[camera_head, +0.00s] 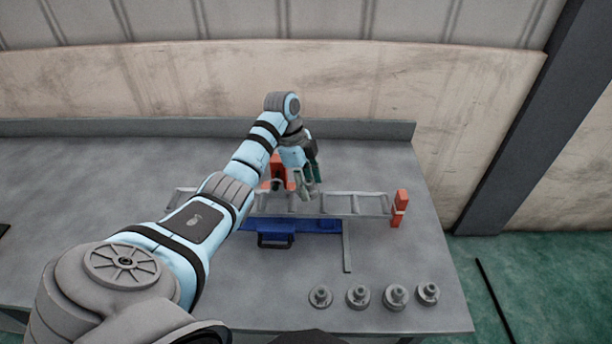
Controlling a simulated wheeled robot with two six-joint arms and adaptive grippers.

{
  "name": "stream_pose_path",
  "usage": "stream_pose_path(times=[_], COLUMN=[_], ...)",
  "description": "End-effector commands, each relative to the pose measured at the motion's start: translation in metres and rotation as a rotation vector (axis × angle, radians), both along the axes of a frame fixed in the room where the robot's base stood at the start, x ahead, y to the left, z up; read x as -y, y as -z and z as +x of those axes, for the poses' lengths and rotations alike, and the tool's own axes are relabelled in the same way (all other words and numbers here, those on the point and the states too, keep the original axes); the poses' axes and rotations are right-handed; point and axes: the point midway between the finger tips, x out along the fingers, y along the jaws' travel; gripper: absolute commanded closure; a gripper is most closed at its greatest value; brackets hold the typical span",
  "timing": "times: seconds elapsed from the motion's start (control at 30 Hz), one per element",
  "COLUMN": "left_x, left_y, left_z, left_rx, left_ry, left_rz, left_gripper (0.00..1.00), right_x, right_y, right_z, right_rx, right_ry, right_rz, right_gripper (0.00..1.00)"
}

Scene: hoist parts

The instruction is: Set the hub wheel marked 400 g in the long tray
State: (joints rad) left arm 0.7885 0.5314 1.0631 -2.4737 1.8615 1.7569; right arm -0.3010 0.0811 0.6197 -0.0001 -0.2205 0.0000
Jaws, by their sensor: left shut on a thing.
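The long tray (371,206) is a grey, divided rack lying across the table, with an orange end piece (401,207) at its right. My left gripper (309,195) is over the middle of the tray, pointing down. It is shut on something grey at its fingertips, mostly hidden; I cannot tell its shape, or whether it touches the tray. Several grey hub wheels stand in a row near the front right edge: the leftmost (320,297), one beside it (358,297), a larger one (396,297) and the rightmost (428,293). No mass marks are readable. My right gripper is not in view.
A blue case (310,227) with a dark handle lies in front of the tray. A grey bar (347,248) extends from the tray toward the front. An orange block (277,172) stands behind my arm.

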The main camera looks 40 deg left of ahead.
Motion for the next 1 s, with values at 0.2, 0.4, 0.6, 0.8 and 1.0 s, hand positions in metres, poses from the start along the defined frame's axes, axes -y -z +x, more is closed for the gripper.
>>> stream_pose_path(times=[0.2,0.4,0.6,0.8,1.0], left_x=[0.004,0.005,0.005,0.005,0.005], left_y=[0.039,0.035,0.038,0.044,0.048], left_z=[0.003,0.004,0.004,0.004,0.004], left_rx=[0.002,0.001,0.000,0.002,-0.001], left_ry=[0.009,0.011,0.010,0.009,0.010], left_rz=[0.000,-0.001,-0.001,0.000,-0.001], left_gripper=[0.96,0.96,0.96,0.96,0.49], right_x=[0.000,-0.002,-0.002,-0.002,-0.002], right_y=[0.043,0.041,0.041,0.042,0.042], right_z=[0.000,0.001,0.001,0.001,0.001], right_rx=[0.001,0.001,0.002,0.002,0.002], right_ry=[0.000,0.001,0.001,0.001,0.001], right_rz=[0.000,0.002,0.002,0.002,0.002], right_gripper=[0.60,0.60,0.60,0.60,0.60])
